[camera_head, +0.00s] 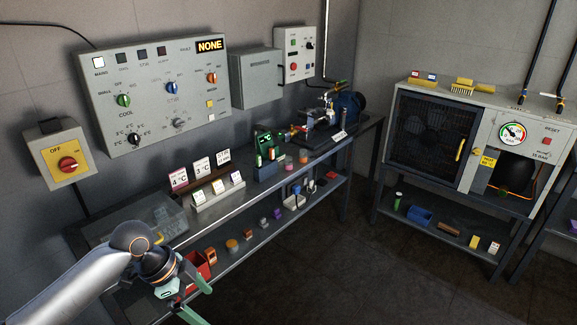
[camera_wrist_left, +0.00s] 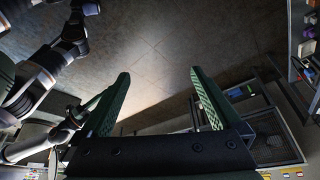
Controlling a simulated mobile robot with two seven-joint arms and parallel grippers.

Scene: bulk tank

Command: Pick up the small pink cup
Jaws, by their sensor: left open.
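Two small reddish-pink cups stand on the upper bench top in the head view, one (camera_head: 304,157) just right of and behind the other (camera_head: 289,163). They are too small to tell their exact colours or which is the pink one. My left gripper (camera_head: 207,303) is low in front of the bench's near end, well apart from both cups. It is open and empty. Its two green fingers are spread in the left wrist view (camera_wrist_left: 161,74), with only floor between them. The cups cannot be made out in the wrist view. My right gripper is not in view.
White label cards (camera_head: 215,187) line the bench. A red bin (camera_head: 197,268) and small items fill the lower shelf. Open floor (camera_head: 330,270) lies right.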

